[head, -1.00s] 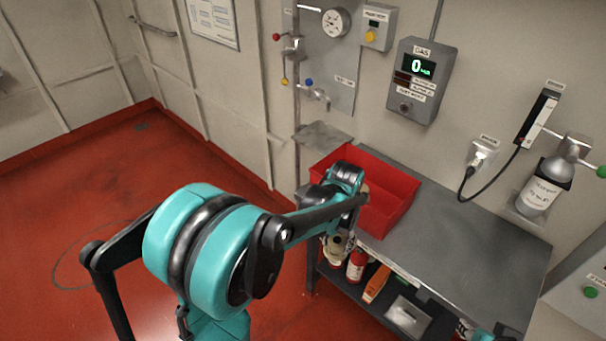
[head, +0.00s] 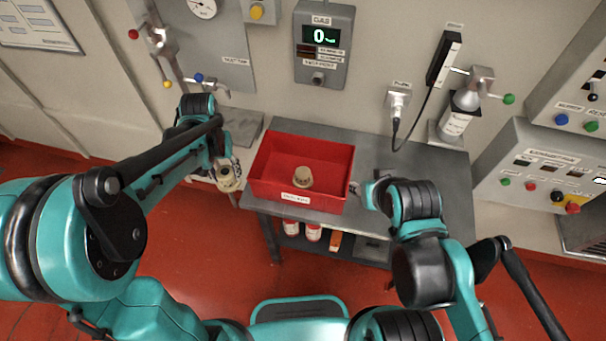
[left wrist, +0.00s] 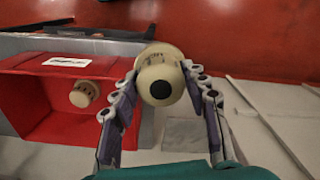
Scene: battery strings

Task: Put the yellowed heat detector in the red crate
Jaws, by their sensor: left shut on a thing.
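A yellowed, cream round detector (head: 229,181) is held by my left gripper (head: 226,170), just left of the red crate (head: 262,184) in the head view. In the left wrist view the gripper's fingers (left wrist: 158,100) close on both sides of the detector (left wrist: 172,58), which has a dark round spot. The crate (left wrist: 20,110) is left of it there. A second, similar tan round piece (head: 303,176) sits inside the crate; it also shows in the left wrist view (left wrist: 83,94). My right gripper (head: 364,190) is near the crate's right side; its fingers are unclear.
The crate stands at the left end of a grey metal table (head: 440,168). Red-and-white containers (head: 313,232) and an orange item (head: 335,241) are on the shelf below.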

